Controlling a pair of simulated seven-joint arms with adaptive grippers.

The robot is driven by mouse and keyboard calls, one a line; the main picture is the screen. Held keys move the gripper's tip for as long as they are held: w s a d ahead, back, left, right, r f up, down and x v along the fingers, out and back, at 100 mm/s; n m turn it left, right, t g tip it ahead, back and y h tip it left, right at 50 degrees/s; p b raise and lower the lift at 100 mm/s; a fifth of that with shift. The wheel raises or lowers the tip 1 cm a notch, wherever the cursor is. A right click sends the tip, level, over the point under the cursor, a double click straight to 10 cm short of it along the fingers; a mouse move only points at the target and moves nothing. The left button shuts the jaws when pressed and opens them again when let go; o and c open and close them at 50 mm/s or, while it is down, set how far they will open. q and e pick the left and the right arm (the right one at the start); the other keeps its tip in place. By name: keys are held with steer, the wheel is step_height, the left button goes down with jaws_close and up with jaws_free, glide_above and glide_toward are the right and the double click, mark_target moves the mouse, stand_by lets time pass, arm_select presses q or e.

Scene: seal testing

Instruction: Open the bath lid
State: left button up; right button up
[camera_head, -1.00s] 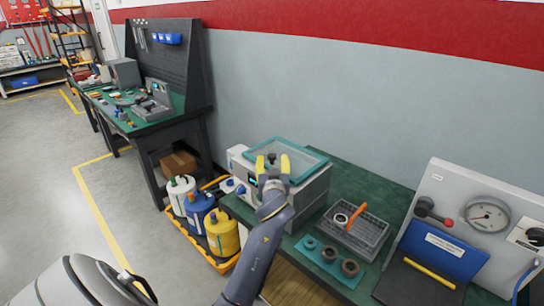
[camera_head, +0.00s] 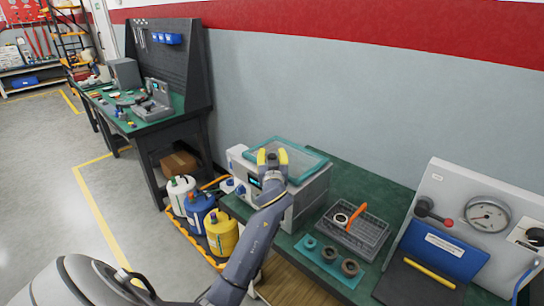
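The bath (camera_head: 311,203) is a white and grey box on the green bench. Its teal, see-through lid (camera_head: 304,159) lies flat on top and looks closed. My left gripper (camera_head: 272,157) is over the front part of the lid, its yellow-tipped fingers apart. A small dark shape, which looks like the lid's knob, shows between the fingers. I cannot tell whether the fingers touch it. My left wrist and forearm hide part of the bath's front. My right gripper is not in view.
A grey crate (camera_head: 371,238) with an orange-handled tool and a teal mat (camera_head: 317,264) with dark rings lie right of the bath. A gauge panel (camera_head: 501,189) stands further right. White, blue and yellow containers (camera_head: 222,238) stand on the floor at left.

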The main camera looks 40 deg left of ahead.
arm_select(q)
jaws_close()
steer(key=shift+r, duration=0.1)
